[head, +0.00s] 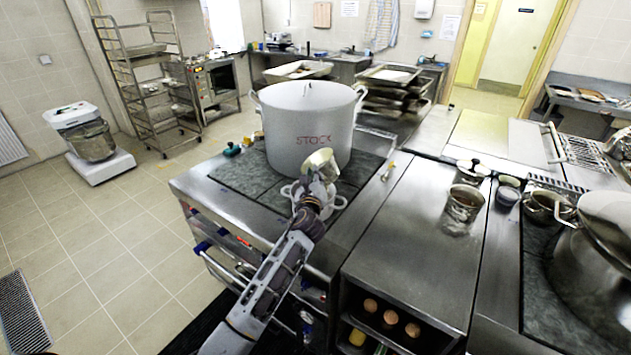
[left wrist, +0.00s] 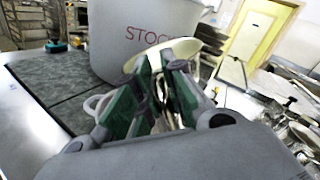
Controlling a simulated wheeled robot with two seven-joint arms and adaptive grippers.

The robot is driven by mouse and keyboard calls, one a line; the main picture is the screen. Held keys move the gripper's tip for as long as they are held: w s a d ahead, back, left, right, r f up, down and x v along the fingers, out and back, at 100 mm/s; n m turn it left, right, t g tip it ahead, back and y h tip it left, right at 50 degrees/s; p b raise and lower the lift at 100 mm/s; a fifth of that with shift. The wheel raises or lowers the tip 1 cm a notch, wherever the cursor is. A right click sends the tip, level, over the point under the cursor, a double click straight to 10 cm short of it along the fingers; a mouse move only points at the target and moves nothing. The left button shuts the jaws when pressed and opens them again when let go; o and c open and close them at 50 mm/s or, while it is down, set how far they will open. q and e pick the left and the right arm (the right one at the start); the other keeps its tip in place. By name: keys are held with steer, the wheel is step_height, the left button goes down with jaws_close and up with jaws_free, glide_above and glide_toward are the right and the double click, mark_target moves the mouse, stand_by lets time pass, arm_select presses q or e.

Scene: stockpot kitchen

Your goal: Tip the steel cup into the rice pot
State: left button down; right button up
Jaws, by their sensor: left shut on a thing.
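The steel cup (head: 321,162) is held in my left gripper (head: 311,190), above a small light pot (head: 337,203) with loop handles, which I take to be the rice pot. The cup looks tilted. I cannot tell what is in it. In the left wrist view, the green-padded fingers of my left gripper (left wrist: 158,92) are closed at the cup (left wrist: 207,45), and a loop handle of the small pot (left wrist: 93,104) shows to their left. My gripper and the cup hide much of the small pot. My right gripper is out of view.
A large stockpot (head: 308,112) marked STOCK stands right behind the cup. A metal container (head: 464,203) stands on the steel counter (head: 415,245) to the right. A big lidded pot (head: 600,265) is at the far right. The counter between is mostly clear.

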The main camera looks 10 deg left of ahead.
arm_select(q)
steer(key=s+a+f+n+b, duration=0.1)
steer(key=a+f+n+b, duration=0.2)
steer(key=n, duration=1.3)
steer(key=a+b, duration=0.2)
steer(key=a, duration=0.3)
steer(key=shift+s+a+f+n, duration=0.25)
steer(key=shift+a+f+n, duration=0.1)
steer(key=shift+n, duration=0.05)
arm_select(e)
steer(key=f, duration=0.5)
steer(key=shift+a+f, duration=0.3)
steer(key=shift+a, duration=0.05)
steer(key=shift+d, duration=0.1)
